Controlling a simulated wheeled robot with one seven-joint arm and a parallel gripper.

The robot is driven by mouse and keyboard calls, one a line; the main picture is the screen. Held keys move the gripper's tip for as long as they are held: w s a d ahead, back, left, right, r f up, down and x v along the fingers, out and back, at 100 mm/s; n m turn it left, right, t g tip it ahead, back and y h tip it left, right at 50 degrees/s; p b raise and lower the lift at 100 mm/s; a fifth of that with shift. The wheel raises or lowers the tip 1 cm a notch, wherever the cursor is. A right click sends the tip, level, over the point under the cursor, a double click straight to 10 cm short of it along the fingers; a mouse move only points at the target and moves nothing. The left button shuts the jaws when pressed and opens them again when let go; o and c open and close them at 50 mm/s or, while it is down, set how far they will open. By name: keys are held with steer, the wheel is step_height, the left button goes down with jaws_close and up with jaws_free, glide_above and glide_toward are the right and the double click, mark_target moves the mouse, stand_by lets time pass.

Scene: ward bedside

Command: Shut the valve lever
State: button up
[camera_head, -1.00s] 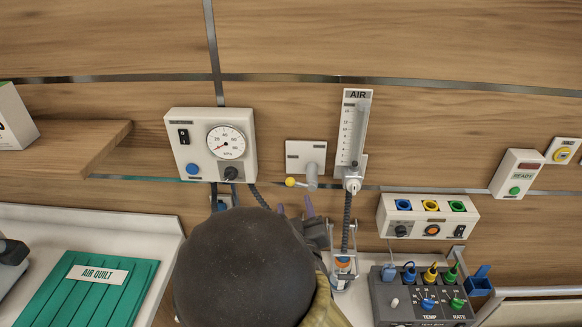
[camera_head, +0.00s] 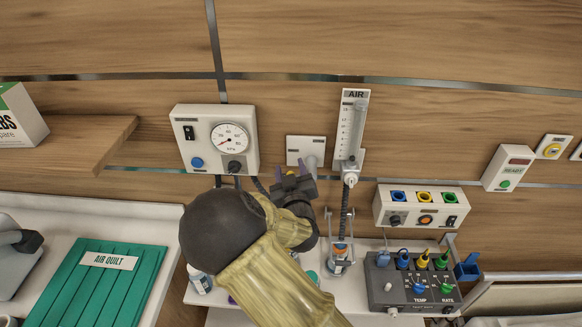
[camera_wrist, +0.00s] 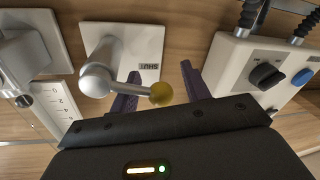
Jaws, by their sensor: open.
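The valve is a white wall plate (camera_head: 303,146) with a grey pivot, and its lever is mostly hidden behind my gripper in the head view. In the wrist view the grey lever (camera_wrist: 122,88) runs sideways from its round hub to a yellow knob (camera_wrist: 162,94). The plate (camera_wrist: 108,40) bears an upside-down SHUT label (camera_wrist: 150,67) near the knob's side. My gripper (camera_head: 290,172) is in front of the plate. Its purple fingers (camera_wrist: 160,76) are open, one on each side of the knob in the picture. I cannot tell whether either finger touches it.
A gauge box (camera_head: 216,138) with dials and a hose is close on the left. The AIR flowmeter (camera_head: 351,125) is close on the right. A socket panel (camera_head: 421,206) and a grey control box (camera_head: 413,283) are lower right. A wooden shelf (camera_head: 90,140) juts out at left.

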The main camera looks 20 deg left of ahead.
steer(key=c, duration=1)
steer(key=shift+o, duration=0.2)
steer(key=shift+f, duration=0.15)
steer(key=shift+f+n+h+b, duration=0.3)
steer(key=shift+f+n+b, duration=0.55)
steer(key=shift+n, duration=0.35)
steer(key=shift+s+n, duration=0.15)
steer(key=shift+n, duration=0.15)
steer(key=shift+c, duration=0.2)
steer(key=shift+f, duration=0.1)
steer(key=o, duration=1)
steer(key=shift+d, duration=0.1)
